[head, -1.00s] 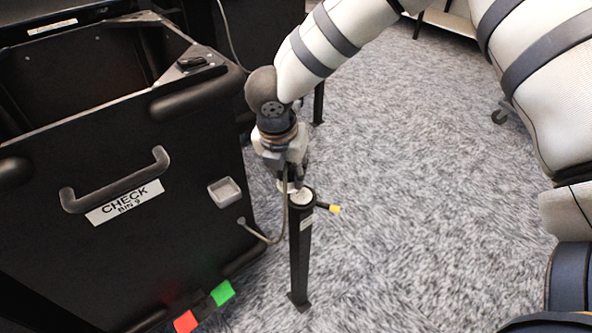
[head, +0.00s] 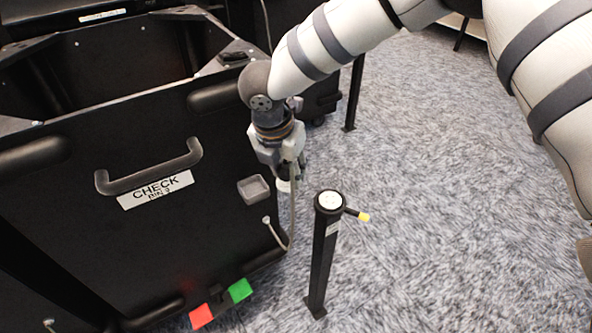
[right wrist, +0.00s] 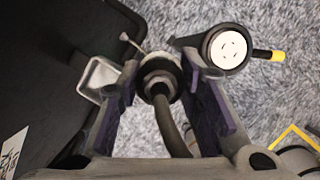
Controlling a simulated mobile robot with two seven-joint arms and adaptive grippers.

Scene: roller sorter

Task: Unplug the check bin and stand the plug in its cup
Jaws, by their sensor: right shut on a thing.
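The black check bin (head: 100,230) stands at the left, with a handle and a label reading CHECK BIN 9. A grey square cup (head: 254,189) is fixed on its front; it also shows in the right wrist view (right wrist: 100,78). My right gripper (head: 284,172) is shut on the plug (right wrist: 160,78), between cup and post. The plug hangs clear of the post, and its grey cord (head: 292,215) runs back to the bin's front. The black post (head: 322,260) has a bare white socket top (head: 330,200) and a yellow-tipped side lever (head: 358,214). My left gripper is out of view.
A red tab (head: 201,316) and a green tab (head: 240,290) stick out at the bin's lower front edge. Carpeted floor (head: 450,200) lies open to the right of the post. Another dark leg (head: 355,95) stands behind.

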